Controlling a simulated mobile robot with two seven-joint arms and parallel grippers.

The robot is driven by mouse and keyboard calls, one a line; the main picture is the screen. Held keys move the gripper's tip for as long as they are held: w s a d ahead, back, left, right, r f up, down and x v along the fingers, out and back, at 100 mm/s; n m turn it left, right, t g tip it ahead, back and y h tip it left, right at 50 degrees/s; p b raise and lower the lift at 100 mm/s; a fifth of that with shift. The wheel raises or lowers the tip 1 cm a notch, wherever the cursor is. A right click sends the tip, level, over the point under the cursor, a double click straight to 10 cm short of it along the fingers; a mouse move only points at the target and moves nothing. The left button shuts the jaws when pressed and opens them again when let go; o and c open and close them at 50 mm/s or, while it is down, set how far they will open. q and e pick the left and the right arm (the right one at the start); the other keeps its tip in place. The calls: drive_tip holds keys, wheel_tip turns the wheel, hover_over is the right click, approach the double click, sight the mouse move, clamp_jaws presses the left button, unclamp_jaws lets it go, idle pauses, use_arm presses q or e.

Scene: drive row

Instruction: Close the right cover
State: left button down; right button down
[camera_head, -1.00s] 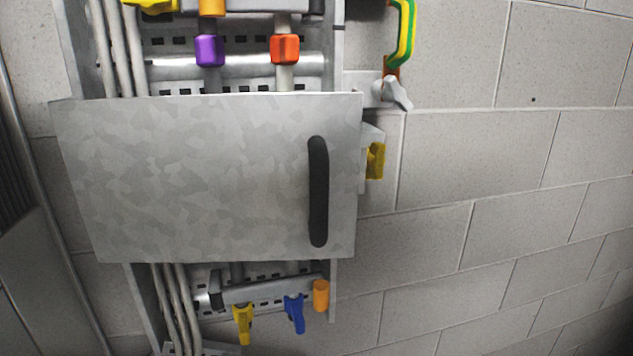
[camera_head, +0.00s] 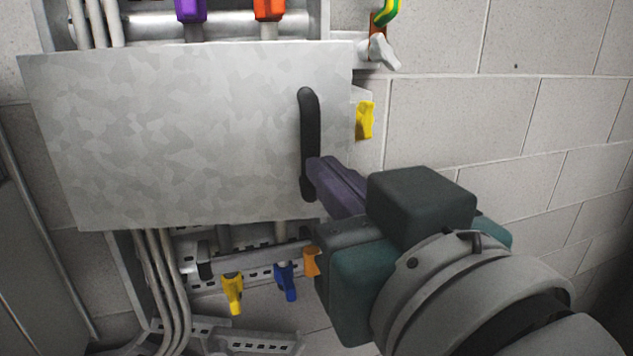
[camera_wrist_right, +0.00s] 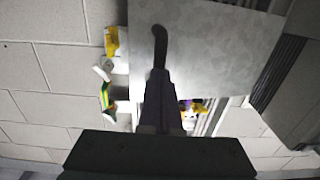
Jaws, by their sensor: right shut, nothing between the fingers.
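The cover is a grey mottled metal panel (camera_head: 180,135) across the middle of the wall frame in the head view. A long black upright handle (camera_head: 309,125) is near its right edge. The cover (camera_wrist_right: 215,45) and handle (camera_wrist_right: 159,45) also show in the right wrist view. My right gripper (camera_head: 318,172) is shut with nothing between its fingers. Its fingertips overlap the lower part of the handle in the head view; whether they touch it I cannot tell. In the right wrist view the fingers (camera_wrist_right: 158,85) point at the handle. My left gripper is out of view.
Purple (camera_head: 190,10) and orange-red (camera_head: 270,10) fittings are above the cover. A yellow latch (camera_head: 365,119) and a pale wing-shaped knob (camera_head: 382,52) are at its right. Yellow (camera_head: 232,292) and blue (camera_head: 286,281) levers hang below. A block wall (camera_head: 470,115) is at the right.

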sight(329, 142)
drive_tip(key=shift+w+a, duration=0.25)
drive_tip(key=shift+w, duration=0.45)
drive_tip(key=w, duration=0.1)
drive_tip(key=w+n+y, duration=0.1)
drive_tip(key=w, duration=0.1)
drive_tip(key=w+d+y+b, duration=0.1)
drive_tip(key=w, duration=0.1)
drive_tip(key=shift+w+f+g, duration=0.1)
drive_tip(key=shift+w+g, duration=0.1)
drive_tip(key=shift+g, duration=0.2)
drive_tip(key=shift+w+d, duration=0.1)
drive_tip(key=shift+w, duration=0.2)
drive_tip(key=shift+w+d+f, duration=0.1)
drive_tip(key=shift+d, duration=0.05)
